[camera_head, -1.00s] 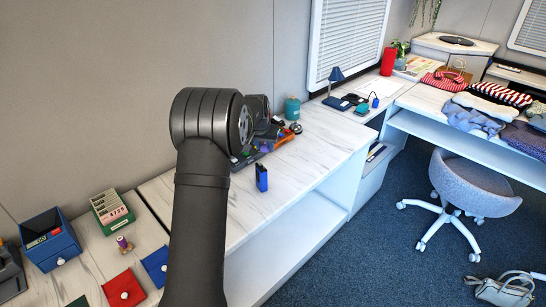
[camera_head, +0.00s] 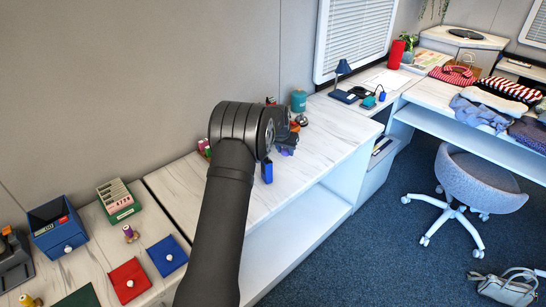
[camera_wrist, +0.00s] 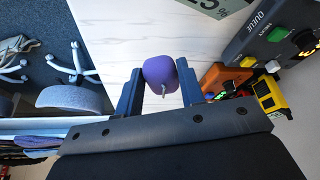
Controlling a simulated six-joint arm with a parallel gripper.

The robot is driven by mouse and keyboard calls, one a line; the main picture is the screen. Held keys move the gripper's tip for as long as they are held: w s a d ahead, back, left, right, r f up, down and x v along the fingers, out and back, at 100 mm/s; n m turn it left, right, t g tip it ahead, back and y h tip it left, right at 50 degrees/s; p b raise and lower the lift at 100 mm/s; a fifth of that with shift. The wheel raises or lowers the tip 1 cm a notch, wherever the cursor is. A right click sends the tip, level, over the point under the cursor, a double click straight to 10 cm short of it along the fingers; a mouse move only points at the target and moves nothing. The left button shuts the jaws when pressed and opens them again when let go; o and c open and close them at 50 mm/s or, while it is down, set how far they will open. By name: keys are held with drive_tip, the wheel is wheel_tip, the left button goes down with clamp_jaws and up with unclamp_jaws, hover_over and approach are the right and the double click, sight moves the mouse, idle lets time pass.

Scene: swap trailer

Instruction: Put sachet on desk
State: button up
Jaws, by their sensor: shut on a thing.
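The sachet appears to be the soft, rounded purple thing (camera_wrist: 161,72) with a small pale tie, in the wrist view. My gripper (camera_wrist: 158,80) is shut on it, with one blue finger on each side. In the head view a bit of purple (camera_head: 287,151) shows just beyond my wrist, and one blue finger of my gripper (camera_head: 267,170) hangs over the pale counter (camera_head: 325,145). My arm hides most of the grip there. The wrist view shows pale marbled surface beneath the sachet; the gap is unclear. A desk (camera_head: 438,94) with folded clothes stands at the right.
In the wrist view a grey "QUEUE" device (camera_wrist: 270,35), an orange thing (camera_wrist: 222,78) and a yellow tape measure (camera_wrist: 270,95) lie close at the right. A teal jar (camera_head: 298,101) and blue lamp (camera_head: 342,72) stand farther back. A grey chair (camera_head: 480,180) stands by the desk.

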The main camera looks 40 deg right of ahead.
drive_tip(key=w+f, duration=0.1)
drive_tip(key=w, duration=0.1)
drive_tip(key=w+f, duration=0.1)
drive_tip(key=w, duration=0.1)
drive_tip(key=w+a+f, duration=0.1)
drive_tip(key=w+f, duration=0.1)
drive_tip(key=shift+w, duration=0.3)
drive_tip(key=shift+f, duration=2)
drive_tip(key=o, duration=1)
drive_tip(key=shift+f, duration=0.15)
drive_tip(key=shift+c, duration=0.2)
drive_tip(key=v, duration=1.1)
drive_tip(key=shift+r, duration=0.45)
drive_tip(key=shift+o, duration=0.5)
drive_tip(key=shift+a+r, duration=0.2)
